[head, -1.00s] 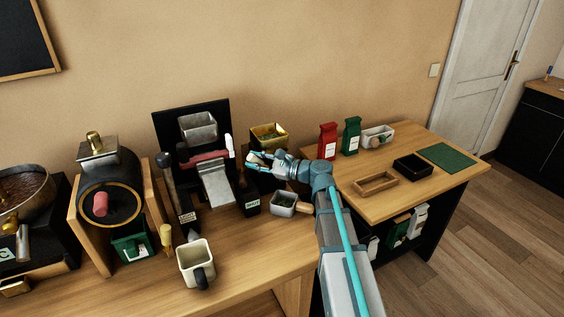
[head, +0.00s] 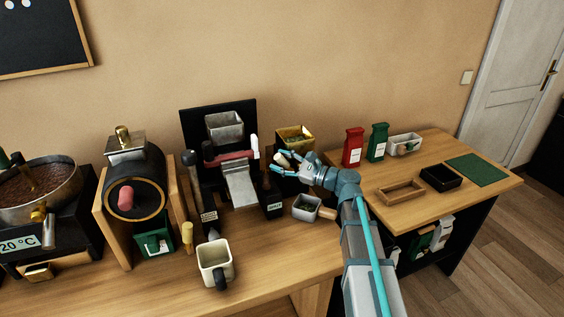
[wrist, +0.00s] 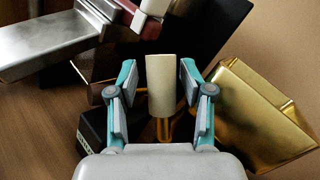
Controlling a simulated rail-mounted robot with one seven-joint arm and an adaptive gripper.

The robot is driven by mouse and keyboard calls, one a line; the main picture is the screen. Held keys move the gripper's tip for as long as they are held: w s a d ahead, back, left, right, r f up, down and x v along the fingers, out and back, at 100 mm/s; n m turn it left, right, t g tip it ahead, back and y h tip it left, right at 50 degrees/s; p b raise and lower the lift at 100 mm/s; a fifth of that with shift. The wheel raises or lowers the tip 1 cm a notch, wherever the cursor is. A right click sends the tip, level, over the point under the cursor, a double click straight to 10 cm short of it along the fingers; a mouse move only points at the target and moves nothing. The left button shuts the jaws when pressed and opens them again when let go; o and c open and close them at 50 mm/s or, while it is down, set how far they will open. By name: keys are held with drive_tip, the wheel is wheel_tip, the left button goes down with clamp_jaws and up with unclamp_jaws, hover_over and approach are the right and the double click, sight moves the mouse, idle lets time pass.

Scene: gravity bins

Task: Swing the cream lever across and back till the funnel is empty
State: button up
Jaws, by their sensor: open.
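The cream lever (wrist: 161,85) is a pale upright cylinder on a thin brass stem in the wrist view. It stands between the two fingers of my gripper (wrist: 160,90), with a gap visible on each side. My gripper is open and holds nothing. The brass funnel (wrist: 262,118) is just right of my gripper in the wrist view. In the head view the funnel (head: 295,131) has greenish contents, and my gripper (head: 280,162) is just below it. The lever is mostly hidden there by the fingers.
A metal chute (head: 241,186) with a red bar and white-tipped handle stands left of my gripper. A grey scoop (head: 306,207) lies below my gripper. A cream mug (head: 212,260) stands at the front. Red (head: 353,147) and green (head: 377,143) bags stand on the right table.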

drive_tip(key=shift+d, duration=0.15)
drive_tip(key=v, duration=0.7)
drive_tip(key=shift+s+d, duration=0.3)
